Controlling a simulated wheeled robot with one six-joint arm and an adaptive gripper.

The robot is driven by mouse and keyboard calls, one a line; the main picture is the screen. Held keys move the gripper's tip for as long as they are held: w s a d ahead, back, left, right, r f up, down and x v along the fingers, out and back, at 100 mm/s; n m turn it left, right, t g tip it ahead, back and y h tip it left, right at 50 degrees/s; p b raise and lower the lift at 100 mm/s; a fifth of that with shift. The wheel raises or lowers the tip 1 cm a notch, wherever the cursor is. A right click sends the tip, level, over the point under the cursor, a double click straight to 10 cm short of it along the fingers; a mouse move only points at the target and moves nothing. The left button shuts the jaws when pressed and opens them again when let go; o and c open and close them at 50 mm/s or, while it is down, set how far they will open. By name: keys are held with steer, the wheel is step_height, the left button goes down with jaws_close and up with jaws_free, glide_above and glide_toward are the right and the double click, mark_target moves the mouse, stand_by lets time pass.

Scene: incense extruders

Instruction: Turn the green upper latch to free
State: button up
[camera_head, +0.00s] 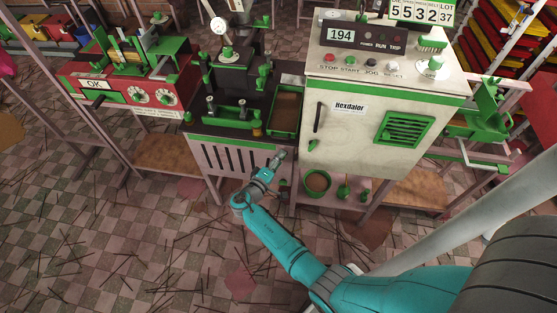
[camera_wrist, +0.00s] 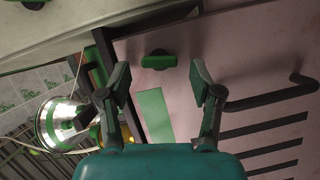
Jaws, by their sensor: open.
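In the wrist view, a green latch (camera_wrist: 158,61) with a dark knob behind it sits on the pinkish cabinet panel (camera_wrist: 240,55). Its bar lies level across the picture. My gripper (camera_wrist: 159,78) is open and empty, with a dark finger on either side of the picture line to the latch. The fingers appear apart from the latch. In the head view, my gripper (camera_head: 281,155) is in front of the right side of the slotted panel (camera_head: 228,158). I cannot make out the latch there.
A dark bar handle (camera_wrist: 290,82) sticks out of the panel to the right. A silver lamp-like part (camera_wrist: 60,122) is at the left. The white Hexdalor cabinet (camera_head: 352,135) stands close right of my gripper. Thin sticks litter the open checkered floor (camera_head: 110,235).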

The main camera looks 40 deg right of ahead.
steer(key=v, duration=1.2)
steer(key=s+f+n+t+y, duration=0.25)
steer(key=s+f+y, duration=0.35)
steer(key=s+f, duration=0.55)
steer(key=s+a+r+t+y, duration=0.1)
steer(key=s+a+y, duration=0.15)
steer(key=s, duration=0.35)
steer(key=s+a+y, duration=0.2)
steer(key=s+y, duration=0.2)
steer(key=s, duration=0.3)
steer(key=s+a+r+t+y, duration=0.3)
steer(key=s+a+r, duration=0.2)
steer(key=s+r, duration=0.6)
step_height(320, 180, up, 20)
steer(key=s+a+m+t, duration=0.1)
steer(key=m+t, duration=0.2)
steer(key=t, duration=0.1)
steer(key=shift+s+y, duration=0.4)
steer(key=shift+y, duration=0.05)
